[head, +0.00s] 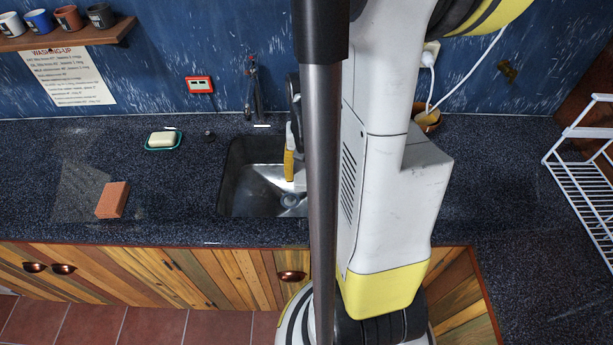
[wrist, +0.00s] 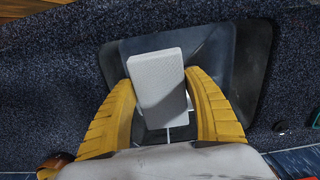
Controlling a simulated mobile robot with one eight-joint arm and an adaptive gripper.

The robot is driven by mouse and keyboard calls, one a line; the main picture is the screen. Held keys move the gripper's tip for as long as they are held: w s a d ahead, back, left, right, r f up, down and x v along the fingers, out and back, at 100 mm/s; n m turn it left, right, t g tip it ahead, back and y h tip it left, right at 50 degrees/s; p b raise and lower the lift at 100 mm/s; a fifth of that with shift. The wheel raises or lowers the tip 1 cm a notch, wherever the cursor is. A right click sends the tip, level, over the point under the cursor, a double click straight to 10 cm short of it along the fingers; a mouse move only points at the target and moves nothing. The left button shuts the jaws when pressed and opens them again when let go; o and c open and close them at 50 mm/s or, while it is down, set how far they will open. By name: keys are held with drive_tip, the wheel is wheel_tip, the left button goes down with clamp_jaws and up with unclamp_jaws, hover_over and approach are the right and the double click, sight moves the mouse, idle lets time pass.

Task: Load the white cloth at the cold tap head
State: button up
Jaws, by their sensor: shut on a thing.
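My gripper (wrist: 160,78) has two yellow ribbed fingers, shut on a pale grey-white folded block, which looks like the white cloth (wrist: 160,88). The wrist view shows it between the fingers with the sink behind. In the head view one yellow finger of my gripper (head: 289,165) shows over the sink (head: 235,180); my arm hides most of the rest. A dark tap (head: 254,88) stands against the blue wall behind the sink, left of my gripper and apart from it. I cannot tell its hot and cold heads apart.
A soap dish with soap (head: 163,140) and a dark round stopper (head: 208,134) lie left of the sink. An orange-brown block (head: 113,199) sits farther left. A white rack (head: 585,170) stands at right. A brown pot (head: 428,121) is behind my arm.

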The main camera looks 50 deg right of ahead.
sight(308, 168)
drive_tip(key=w+d+f+b, duration=0.2)
drive_tip(key=w+d, duration=0.4)
drive_tip(key=d, duration=0.4)
drive_tip(key=shift+w+f, duration=0.2)
drive_tip(key=shift+w, duration=0.15)
drive_tip(key=shift+a, duration=0.2)
drive_tip(key=shift+s+a, duration=0.75)
drive_tip(key=shift+a, duration=0.3)
drive_tip(key=shift+s+a, duration=0.8)
drive_tip(key=shift+a, duration=0.3)
drive_tip(key=shift+s+a, duration=0.75)
drive_tip(key=shift+a, duration=0.3)
drive_tip(key=s+a+r+p, duration=0.2)
drive_tip(key=a+r, duration=0.1)
drive_tip(key=shift+s+a+r+p, duration=0.15)
drive_tip(key=shift+r+p, duration=0.1)
drive_tip(key=shift+p, duration=0.1)
drive_tip(key=shift+s+a+r, duration=0.25)
drive_tip(key=shift+a+r, duration=0.05)
drive_tip(key=shift+a, duration=0.1)
